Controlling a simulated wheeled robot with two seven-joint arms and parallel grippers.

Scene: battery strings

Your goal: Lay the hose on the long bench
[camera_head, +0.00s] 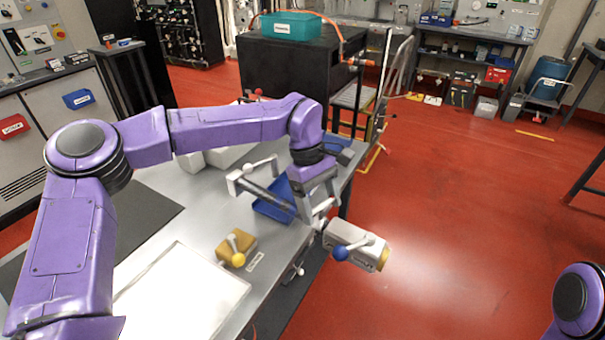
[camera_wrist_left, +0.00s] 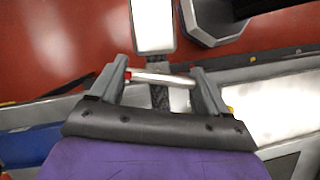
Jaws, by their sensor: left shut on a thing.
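My left gripper (camera_head: 320,220) is shut on a grey box-shaped piece (camera_head: 352,246) with a blue-knobbed lever and a yellow end. It holds the piece past the right edge of the metal-topped bench (camera_head: 205,220), with red floor behind it. The left wrist view shows a pale bar between the fingers (camera_wrist_left: 160,76) and a whitish block (camera_wrist_left: 153,25) beyond them. An orange hose (camera_head: 332,24) curves over the black cabinet at the back, by a teal bin; part of it is hidden. I cannot tell which bench is the long one. My right gripper is out of view.
A yellow block with a yellow-knobbed lever (camera_head: 236,246), a blue tray (camera_head: 273,203) and a white sheet (camera_head: 180,292) are on the metal-topped bench. The black cabinet (camera_head: 290,65) carries the teal bin (camera_head: 291,25). Red floor at the right is open.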

